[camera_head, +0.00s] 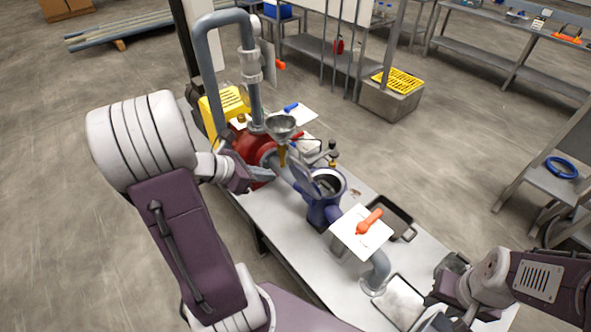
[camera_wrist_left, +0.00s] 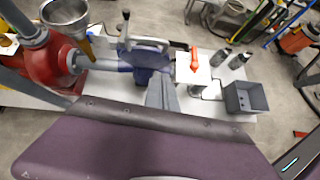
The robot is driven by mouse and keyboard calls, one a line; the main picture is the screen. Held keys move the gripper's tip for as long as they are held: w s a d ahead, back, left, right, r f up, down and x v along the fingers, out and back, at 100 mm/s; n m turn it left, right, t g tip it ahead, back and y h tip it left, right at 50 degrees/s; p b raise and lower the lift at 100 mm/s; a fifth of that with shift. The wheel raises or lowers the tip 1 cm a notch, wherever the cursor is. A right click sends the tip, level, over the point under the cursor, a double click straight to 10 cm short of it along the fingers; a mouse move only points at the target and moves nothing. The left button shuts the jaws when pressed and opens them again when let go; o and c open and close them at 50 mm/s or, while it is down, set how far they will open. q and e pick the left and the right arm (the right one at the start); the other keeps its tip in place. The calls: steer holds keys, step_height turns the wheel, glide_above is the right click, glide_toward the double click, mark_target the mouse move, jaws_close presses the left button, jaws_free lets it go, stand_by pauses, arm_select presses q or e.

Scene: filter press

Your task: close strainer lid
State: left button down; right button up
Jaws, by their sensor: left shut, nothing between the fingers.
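The blue strainer (camera_head: 322,211) stands on the bench with its round mouth uncovered. Its lid (camera_head: 303,179) stands raised and tilted on the left side of the mouth. My left gripper (camera_head: 270,175) is shut and empty, left of the raised lid; whether it touches the lid cannot be told. In the left wrist view the shut fingers (camera_wrist_left: 162,95) point at the blue strainer body (camera_wrist_left: 150,60), partly covering it. My right gripper (camera_head: 440,292) is at the bench's right end, fingers spread apart, away from the strainer.
A red pump (camera_head: 245,150) and a metal funnel (camera_head: 281,125) stand left of and behind the strainer. An orange-handled valve (camera_head: 368,221) with a white plate is right of it. A dark tray (camera_head: 392,215) lies behind the valve.

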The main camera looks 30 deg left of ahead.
arm_select(q)
steer(key=w+d+f, duration=0.4)
steer(key=w, duration=0.4)
steer(key=shift+d+p, duration=0.25)
steer(key=shift+p, duration=0.2)
steer(key=shift+w, duration=0.1)
